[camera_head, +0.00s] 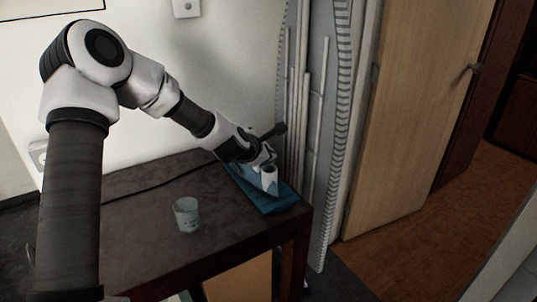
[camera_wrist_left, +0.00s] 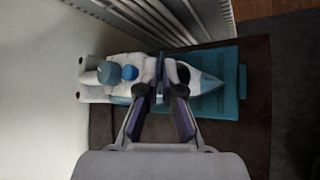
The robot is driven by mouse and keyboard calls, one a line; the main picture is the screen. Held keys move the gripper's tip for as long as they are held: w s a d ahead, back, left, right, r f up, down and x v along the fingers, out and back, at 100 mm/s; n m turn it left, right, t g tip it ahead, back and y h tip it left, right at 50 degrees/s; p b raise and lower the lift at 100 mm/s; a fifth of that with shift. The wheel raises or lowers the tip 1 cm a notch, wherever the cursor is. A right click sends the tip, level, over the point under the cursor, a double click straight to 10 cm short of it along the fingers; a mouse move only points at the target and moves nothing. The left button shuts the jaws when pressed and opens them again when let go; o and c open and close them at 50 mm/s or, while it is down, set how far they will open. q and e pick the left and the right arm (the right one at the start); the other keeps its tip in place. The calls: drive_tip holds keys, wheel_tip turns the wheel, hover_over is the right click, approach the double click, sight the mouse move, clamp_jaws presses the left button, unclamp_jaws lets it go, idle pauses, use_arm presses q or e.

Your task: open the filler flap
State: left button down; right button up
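A filler flap cannot be made out clearly. My left gripper (camera_head: 262,157) is at the iron's upper part. In the left wrist view its fingers (camera_wrist_left: 163,88) stand apart over the iron's middle and hide part of it. Whether they touch the iron cannot be told. My right gripper is not in view.
A glass cup (camera_head: 187,214) stands on the table (camera_head: 135,222), left of the iron. A ribbed grey panel (camera_head: 320,120) stands close behind the iron's right end.

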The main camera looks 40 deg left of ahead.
use_arm(q)
drive_tip(key=c, duration=1.4)
unclamp_jaws()
drive_tip(key=shift+o, duration=0.2)
drive_tip(key=v, duration=0.7)
drive_tip(key=shift+s, duration=0.2)
